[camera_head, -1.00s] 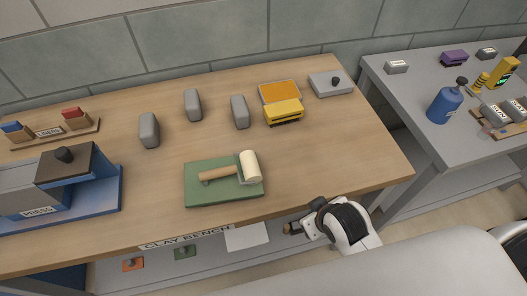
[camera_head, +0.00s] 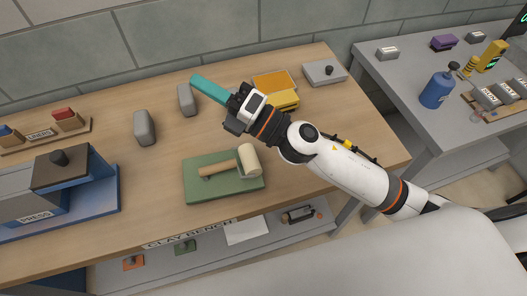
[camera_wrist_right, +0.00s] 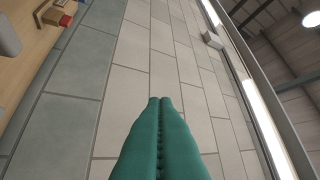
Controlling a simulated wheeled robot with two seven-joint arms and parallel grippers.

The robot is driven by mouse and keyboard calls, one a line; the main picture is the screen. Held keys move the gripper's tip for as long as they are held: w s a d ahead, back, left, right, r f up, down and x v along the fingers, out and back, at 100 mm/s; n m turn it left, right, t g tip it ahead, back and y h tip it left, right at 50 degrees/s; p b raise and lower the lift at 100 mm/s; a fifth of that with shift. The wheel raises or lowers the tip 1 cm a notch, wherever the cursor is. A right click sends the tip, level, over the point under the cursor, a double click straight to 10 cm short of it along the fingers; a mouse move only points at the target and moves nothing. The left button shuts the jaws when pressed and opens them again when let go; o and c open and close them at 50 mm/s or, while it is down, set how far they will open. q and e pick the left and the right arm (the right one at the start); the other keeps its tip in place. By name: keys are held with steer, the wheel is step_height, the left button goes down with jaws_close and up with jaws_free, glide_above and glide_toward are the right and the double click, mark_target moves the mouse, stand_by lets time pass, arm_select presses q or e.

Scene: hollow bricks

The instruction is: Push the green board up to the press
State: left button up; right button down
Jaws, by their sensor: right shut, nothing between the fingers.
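The fingers also fill the lower middle of the right wrist view (camera_wrist_right: 160,105), facing the wall. My left gripper is not in view.
Grey blocks (camera_head: 144,128) (camera_head: 186,100) stand behind the board. A yellow object (camera_head: 284,100) and an orange tray (camera_head: 274,84) are partly behind my right arm. A grey box (camera_head: 324,73) sits at the back right. The wood between board and press is clear.

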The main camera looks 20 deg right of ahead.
steer(key=s+a+f+n+g+y, duration=0.2)
steer(key=a+n+g, duration=0.1)
steer(key=n+g, duration=0.5)
steer(key=n+g+h, duration=0.7)
steer(key=n+h, duration=0.4)
steer(key=n, duration=0.3)
glide_above(264, 160)
steer(key=s+a, duration=0.2)
steer(key=a, duration=0.1)
step_height(264, 160, down, 14)
steer(key=shift+a+r, duration=0.1)
steer(key=shift+a, duration=0.05)
steer(key=w+d+f+h, duration=0.2)
steer(key=d+h, duration=0.3)
steer(key=d, duration=0.5)
steer(key=shift+n+y, duration=0.3)
steer(key=shift+n, duration=0.1)
steer(key=p+x, duration=0.3)
steer(key=x, duration=0.6)
steer(key=shift+w+a+f, duration=0.1)
steer(key=shift+f, duration=0.2)
steer(key=a+p, duration=0.2)
steer(key=a, duration=0.1)
steer(key=shift+a, duration=0.15)
steer(key=shift+a+f, duration=0.15)
steer(key=shift+a, duration=0.2)
